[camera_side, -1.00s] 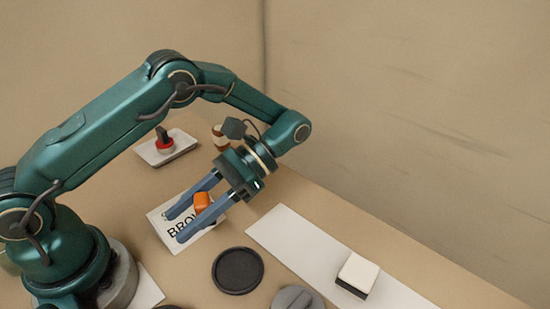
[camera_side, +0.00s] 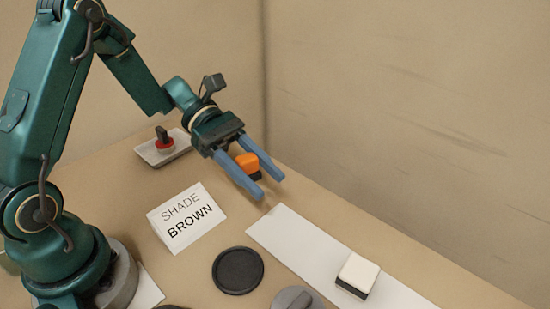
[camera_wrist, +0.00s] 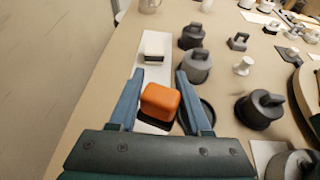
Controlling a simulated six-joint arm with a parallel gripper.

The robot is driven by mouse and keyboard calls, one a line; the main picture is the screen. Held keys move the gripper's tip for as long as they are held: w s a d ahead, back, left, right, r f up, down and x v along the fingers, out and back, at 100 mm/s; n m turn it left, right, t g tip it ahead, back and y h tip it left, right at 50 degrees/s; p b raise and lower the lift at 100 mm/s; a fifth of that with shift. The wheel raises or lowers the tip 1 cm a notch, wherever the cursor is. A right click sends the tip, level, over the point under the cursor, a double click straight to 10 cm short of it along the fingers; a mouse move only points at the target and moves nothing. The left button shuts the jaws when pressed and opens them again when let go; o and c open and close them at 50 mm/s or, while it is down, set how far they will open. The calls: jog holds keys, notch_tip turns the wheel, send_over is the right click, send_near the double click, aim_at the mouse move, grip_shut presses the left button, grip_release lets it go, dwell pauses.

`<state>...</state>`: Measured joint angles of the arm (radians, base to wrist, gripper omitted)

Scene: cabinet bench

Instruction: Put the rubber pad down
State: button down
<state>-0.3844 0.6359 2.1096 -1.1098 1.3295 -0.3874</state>
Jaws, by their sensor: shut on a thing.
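The rubber pad appears to be the small orange block (camera_side: 246,160) with a dark underside; I cannot confirm the material. My gripper (camera_side: 269,186) is shut on it, with one blue finger on each side. In the side view it is held above the bench, behind the white card. In the wrist view the orange pad (camera_wrist: 160,102) sits between the fingers of my gripper (camera_wrist: 160,73), and its underside is mostly hidden. A long white strip (camera_side: 290,240) lies on the bench in front of my gripper.
A white block with a dark base (camera_side: 357,275) stands on the strip. A card reading SHADE BROWN (camera_side: 187,217), a black round dish (camera_side: 238,270) and a tray with a red-based stamp (camera_side: 163,148) are nearby. Several grey lidded pots (camera_wrist: 196,66) stand right of the strip.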

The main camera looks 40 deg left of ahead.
jog(key=w+a+n+t, duration=0.2)
jog(key=w+n+t, duration=0.1)
jog(key=t, duration=0.1)
send_over(312, 246)
jog(key=shift+n+y, duration=0.3)
jog(key=shift+y, duration=0.1)
notch_tip(312, 246, down, 7)
jog(key=shift+r, duration=0.1)
jog(key=shift+f, duration=1.95)
jog(key=shift+c, duration=1.7)
grip_release()
jog(key=shift+f, duration=0.1)
